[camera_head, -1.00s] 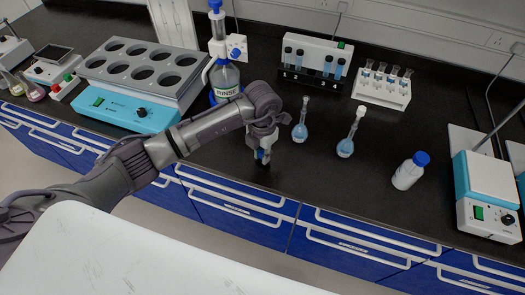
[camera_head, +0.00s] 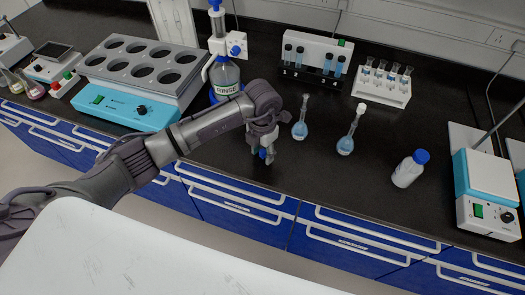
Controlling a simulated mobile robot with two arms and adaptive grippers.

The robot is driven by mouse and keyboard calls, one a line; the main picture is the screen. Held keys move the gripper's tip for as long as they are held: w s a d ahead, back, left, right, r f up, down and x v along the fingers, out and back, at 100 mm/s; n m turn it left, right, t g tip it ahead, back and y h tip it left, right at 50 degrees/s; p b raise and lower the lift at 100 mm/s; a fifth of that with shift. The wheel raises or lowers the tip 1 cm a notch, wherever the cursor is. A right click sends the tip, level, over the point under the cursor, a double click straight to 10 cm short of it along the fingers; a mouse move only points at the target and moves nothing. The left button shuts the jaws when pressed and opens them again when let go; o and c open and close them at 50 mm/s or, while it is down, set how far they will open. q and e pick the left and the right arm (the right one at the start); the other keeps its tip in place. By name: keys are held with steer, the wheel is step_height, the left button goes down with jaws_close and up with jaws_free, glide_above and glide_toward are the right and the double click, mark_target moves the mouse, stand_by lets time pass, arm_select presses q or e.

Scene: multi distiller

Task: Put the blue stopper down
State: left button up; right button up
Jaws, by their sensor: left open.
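My left gripper (camera_head: 266,156) points down at the black bench top, just left of the first blue-liquid flask. Its fingers are open. A small blue stopper (camera_head: 263,153) shows between and just behind the fingers, close to the bench; I cannot tell whether it touches a finger. The nearer flask (camera_head: 299,130) stands upright with no blue stopper visible on its neck. A second flask (camera_head: 346,144) with a white top stands to its right. My right gripper is not in view.
A white bottle with a blue cap (camera_head: 409,170) stands right of the flasks. A RINSE bottle (camera_head: 225,80) is behind my left arm. Tube racks (camera_head: 381,90) stand at the back, a hotplate stirrer (camera_head: 487,190) at the right. The bench front edge (camera_head: 240,183) is close to the gripper.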

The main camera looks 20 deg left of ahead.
mark_target(262, 151)
arm_select(q)
step_height(262, 151, up, 12)
steer(key=b, duration=0.3)
steer(key=shift+d+f, duration=0.1)
stand_by(0.3)
